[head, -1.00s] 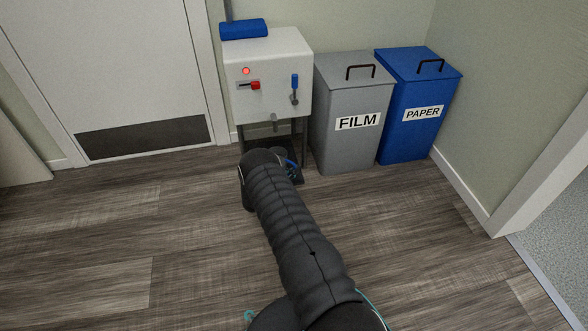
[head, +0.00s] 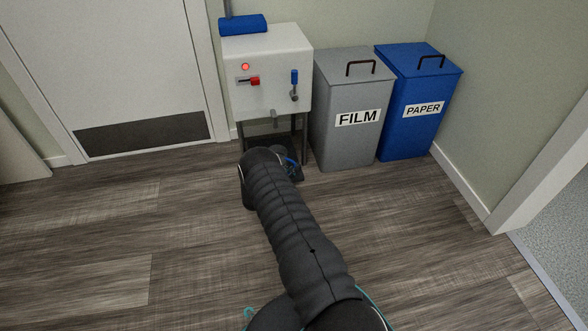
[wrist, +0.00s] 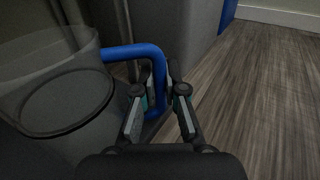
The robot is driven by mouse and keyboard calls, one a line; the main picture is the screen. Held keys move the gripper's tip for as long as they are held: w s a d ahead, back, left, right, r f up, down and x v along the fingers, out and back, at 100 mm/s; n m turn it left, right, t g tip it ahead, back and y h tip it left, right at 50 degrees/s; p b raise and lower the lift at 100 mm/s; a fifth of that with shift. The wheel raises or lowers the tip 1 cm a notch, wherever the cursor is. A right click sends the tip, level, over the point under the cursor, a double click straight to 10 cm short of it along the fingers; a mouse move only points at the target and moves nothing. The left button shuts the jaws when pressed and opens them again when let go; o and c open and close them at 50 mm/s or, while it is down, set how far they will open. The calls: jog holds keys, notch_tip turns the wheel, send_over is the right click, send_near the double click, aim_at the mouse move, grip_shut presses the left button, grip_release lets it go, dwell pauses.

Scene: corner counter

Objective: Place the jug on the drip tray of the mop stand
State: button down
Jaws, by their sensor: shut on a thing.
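The jug (wrist: 62,85) is a clear, open-topped vessel with a blue handle (wrist: 130,52), at the left in the wrist view. My gripper (wrist: 162,88) is shut on the handle's hanging part. In the head view my arm hides most of the jug; only a bit of blue handle (head: 291,161) shows. The mop stand (head: 266,68) is a white box on dark legs, with a red light, a red switch, a blue lever and a spout (head: 273,117). A dark drip tray (head: 293,174) shows low beneath it, partly behind my arm. I cannot tell whether the jug touches it.
A grey FILM bin (head: 352,95) stands close to the right of the stand, with a blue PAPER bin (head: 420,100) beyond it. A white door (head: 100,70) is at the left. The wooden floor (head: 120,230) in front is clear.

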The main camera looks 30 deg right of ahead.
jog(key=shift+f, duration=0.1)
jog(key=c, duration=1.2)
grip_release()
jog(key=shift+a, duration=0.1)
jog(key=v, duration=1.2)
